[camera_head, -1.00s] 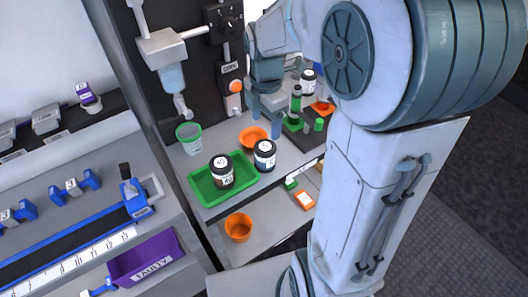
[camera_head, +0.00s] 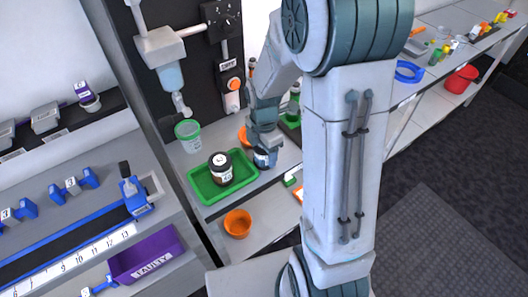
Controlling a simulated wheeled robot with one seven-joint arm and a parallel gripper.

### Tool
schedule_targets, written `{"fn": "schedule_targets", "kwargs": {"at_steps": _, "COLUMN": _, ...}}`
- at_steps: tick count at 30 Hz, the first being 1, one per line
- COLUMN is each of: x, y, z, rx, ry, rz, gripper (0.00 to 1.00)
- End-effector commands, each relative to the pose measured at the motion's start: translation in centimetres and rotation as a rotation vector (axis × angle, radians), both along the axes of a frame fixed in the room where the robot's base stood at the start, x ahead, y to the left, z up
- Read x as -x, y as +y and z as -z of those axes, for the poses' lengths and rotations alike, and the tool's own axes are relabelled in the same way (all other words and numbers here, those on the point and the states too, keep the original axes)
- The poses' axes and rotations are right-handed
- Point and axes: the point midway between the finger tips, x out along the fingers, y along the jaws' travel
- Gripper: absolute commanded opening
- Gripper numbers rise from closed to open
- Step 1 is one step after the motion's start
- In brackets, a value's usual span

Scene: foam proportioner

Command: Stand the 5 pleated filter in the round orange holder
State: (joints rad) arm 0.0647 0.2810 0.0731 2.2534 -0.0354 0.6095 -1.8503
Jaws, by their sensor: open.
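A dark cylinder with a white top (camera_head: 265,158) stands on the bench just right of the green tray; its top is mostly hidden by my gripper. A similar dark cylinder (camera_head: 221,170) with a white top stands in the green tray (camera_head: 243,179). The markings are too small to tell which is the 5 filter. My gripper (camera_head: 264,148) is open, pointing down at the cylinder right of the tray, its fingers at or around its top; contact cannot be told. A round orange dish (camera_head: 243,135), likely the holder, shows partly behind my gripper.
A green-rimmed clear cup (camera_head: 188,135) stands left of the orange dish, under the dispenser (camera_head: 173,75). An orange pot (camera_head: 238,223) sits on the lower shelf. A purple bin (camera_head: 147,257) is on the left bench. My arm hides much of the bench's right part.

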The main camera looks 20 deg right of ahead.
Motion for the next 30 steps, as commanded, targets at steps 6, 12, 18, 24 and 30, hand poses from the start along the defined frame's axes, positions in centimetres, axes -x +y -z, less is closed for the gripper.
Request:
{"fn": "schedule_targets", "kwargs": {"at_steps": 6, "x": 0.0, "y": 0.0, "z": 0.1, "rx": 0.0, "ry": -0.001, "rz": 0.0, "gripper": 0.66}}
{"fn": "schedule_targets", "kwargs": {"at_steps": 12, "x": 0.0, "y": 0.0, "z": 0.0, "rx": 0.0, "ry": -0.001, "rz": 0.0, "gripper": 0.26}}
{"fn": "schedule_targets", "kwargs": {"at_steps": 18, "x": 0.0, "y": 0.0, "z": 0.0, "rx": 0.0, "ry": -0.002, "rz": 0.0, "gripper": 0.26}}
{"fn": "schedule_targets", "kwargs": {"at_steps": 24, "x": -0.1, "y": 0.0, "z": -0.8, "rx": 0.0, "ry": -0.005, "rz": 0.0, "gripper": 0.26}}
{"fn": "schedule_targets", "kwargs": {"at_steps": 30, "x": -0.1, "y": 0.0, "z": -3.4, "rx": 0.0, "ry": -0.007, "rz": -0.001, "gripper": 0.26}}
